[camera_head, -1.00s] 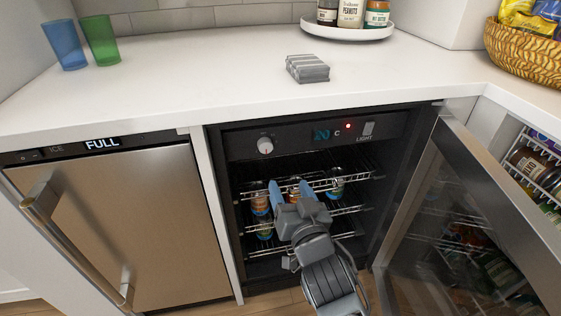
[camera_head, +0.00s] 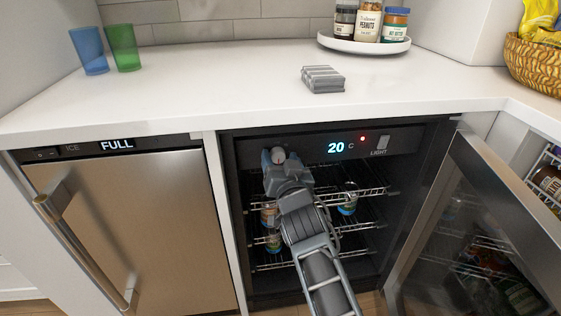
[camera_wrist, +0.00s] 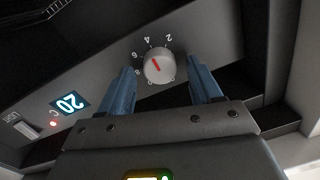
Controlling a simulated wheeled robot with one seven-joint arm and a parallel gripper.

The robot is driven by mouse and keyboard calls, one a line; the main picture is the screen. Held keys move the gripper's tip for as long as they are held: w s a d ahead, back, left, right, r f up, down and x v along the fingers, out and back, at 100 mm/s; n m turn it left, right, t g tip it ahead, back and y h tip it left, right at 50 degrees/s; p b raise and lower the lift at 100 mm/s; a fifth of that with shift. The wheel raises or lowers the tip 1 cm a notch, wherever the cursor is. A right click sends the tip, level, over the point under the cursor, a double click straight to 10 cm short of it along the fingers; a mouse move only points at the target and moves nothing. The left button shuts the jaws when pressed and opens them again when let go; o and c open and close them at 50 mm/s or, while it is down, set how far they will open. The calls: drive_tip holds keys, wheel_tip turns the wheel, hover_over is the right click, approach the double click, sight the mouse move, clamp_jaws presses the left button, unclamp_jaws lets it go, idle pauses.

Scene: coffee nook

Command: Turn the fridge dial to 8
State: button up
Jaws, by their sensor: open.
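The fridge dial (camera_head: 278,155) is a round white knob on the black panel at the top of the open fridge (camera_head: 240,150). In the wrist view the dial (camera_wrist: 158,66) shows a red pointer mark aimed to the upper left, roughly between 4 and 6; the 8 is printed at its left. My gripper (camera_head: 281,159) is in front of the dial. In the wrist view the open blue fingers of my gripper (camera_wrist: 159,75) stand on either side of the dial, with gaps between them and the knob. In the head view my gripper hides the dial's lower part.
The display (camera_head: 341,147) reads 20 C, beside a red lamp (camera_head: 363,139) and a light switch (camera_head: 382,146). The fridge door (camera_head: 450,230) stands open at the right. The ice maker (camera_head: 130,220) is at the left.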

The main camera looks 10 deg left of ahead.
drive_tip(key=c, duration=1)
drive_tip(key=shift+c, duration=0.2)
drive_tip(key=n, duration=0.4)
drive_tip(key=shift+a+n, duration=0.1)
drive_tip(key=shift+n, duration=0.3)
drive_tip(key=n, duration=0.4)
drive_tip(key=shift+a, duration=0.1)
drive_tip(key=n, duration=0.4)
drive_tip(key=shift+a+n+h, duration=0.1)
drive_tip(key=shift+n+h, duration=0.3)
drive_tip(key=shift+f+n+p, duration=0.1)
drive_tip(key=shift+n+p, duration=0.25)
drive_tip(key=shift+n, duration=1.45)
